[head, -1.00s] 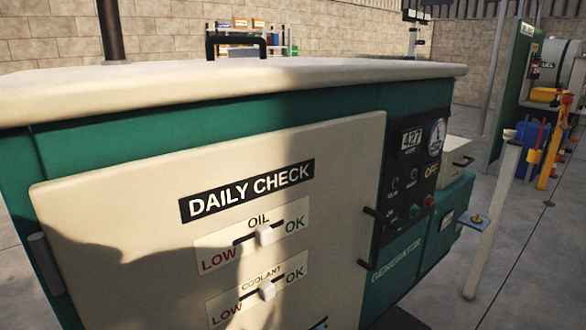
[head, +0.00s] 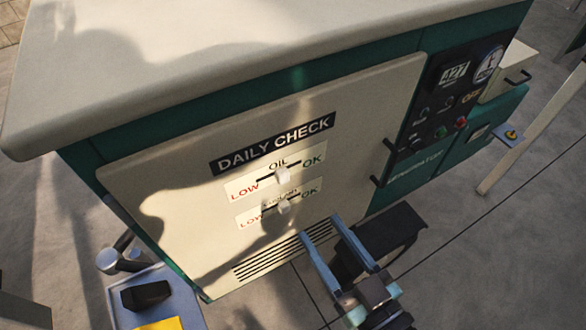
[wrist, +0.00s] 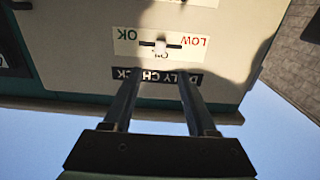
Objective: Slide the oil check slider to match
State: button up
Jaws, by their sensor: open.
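The oil slider is a white knob (head: 282,175) on a dark horizontal slot, between a red LOW on the left and a green OK on the right. The knob stands around the middle of its slot. In the wrist view the panel is upside down, and the oil knob (wrist: 160,46) lies just beyond the fingertips, roughly in line with the gap. My gripper (head: 321,224) is open and empty. In the head view it appears below and right of the sliders. The two fingers also show in the wrist view (wrist: 157,73), over the DAILY CHECK label.
A coolant slider knob (head: 283,206) sits close below the oil one. Both are on the cream door (head: 345,130) of the green generator. Door handles (head: 382,163) and a control panel (head: 455,95) are to the right. A vent grille (head: 270,262) is below. Open floor lies in front.

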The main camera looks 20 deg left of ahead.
aim_at(285, 177)
jog(key=p+x, duration=0.3)
jog(key=x, duration=0.8)
jog(key=shift+w+a, duration=0.2)
jog(key=shift+a, duration=0.1)
grip_shut()
dwell(0.9)
